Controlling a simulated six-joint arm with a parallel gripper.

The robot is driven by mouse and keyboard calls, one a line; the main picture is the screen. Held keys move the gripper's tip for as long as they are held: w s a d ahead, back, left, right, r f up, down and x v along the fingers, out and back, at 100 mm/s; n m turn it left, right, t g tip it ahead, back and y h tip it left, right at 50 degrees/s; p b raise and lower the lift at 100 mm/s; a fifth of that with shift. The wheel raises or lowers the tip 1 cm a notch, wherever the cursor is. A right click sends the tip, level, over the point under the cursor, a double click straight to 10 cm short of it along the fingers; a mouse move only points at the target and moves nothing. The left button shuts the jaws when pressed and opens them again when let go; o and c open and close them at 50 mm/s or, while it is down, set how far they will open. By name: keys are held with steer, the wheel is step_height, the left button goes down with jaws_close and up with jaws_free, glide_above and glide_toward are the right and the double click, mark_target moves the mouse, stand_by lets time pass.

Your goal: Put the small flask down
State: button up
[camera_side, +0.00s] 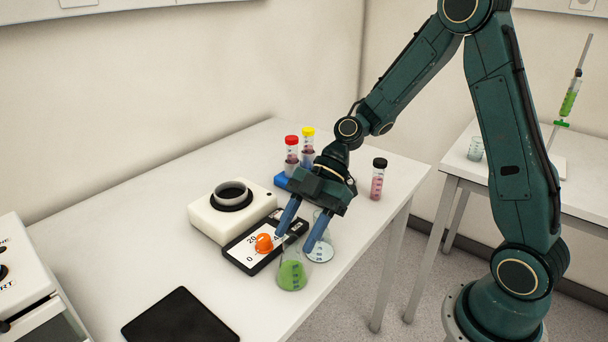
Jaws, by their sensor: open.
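A conical flask with green liquid (291,275) stands upright on the white table near its front edge. A second, clear flask with pale contents (322,252) stands just behind it, partly hidden by a finger. I cannot tell for sure which of the two is the small one. My gripper (292,244) points down with its two blue fingers apart, one on each side of the green flask's neck. The fingers hide part of the neck, and I cannot tell whether they touch it.
An orange round object (263,243) sits by a black-framed panel (244,259) left of the fingers. A white device with a dark ring (212,221) is behind. Capped tubes stand in a blue rack (282,181); a black-capped vial (378,180) is right. A black pad (180,318) lies front left.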

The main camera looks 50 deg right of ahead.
steer(key=v, duration=0.9)
steer(key=shift+a+r, duration=0.1)
stand_by(0.4)
steer(key=shift+s+a+r+m+h, duration=0.35)
steer(key=shift+s+r+m+h, duration=0.1)
steer(key=shift+s+m+h, duration=0.25)
steer(key=s+d+r+m+t+h, duration=0.2)
steer(key=s+r+m+h, duration=0.1)
steer(key=s+m, duration=0.4)
steer(key=s+d+r+m+t+h, duration=0.2)
steer(key=s+m+h, duration=0.3)
steer(key=s+m, duration=0.3)
steer(key=shift+s+d+r+m+t, duration=0.15)
steer(key=shift+d+r+m+t, duration=0.25)
steer(key=shift+r+m+t, duration=0.3)
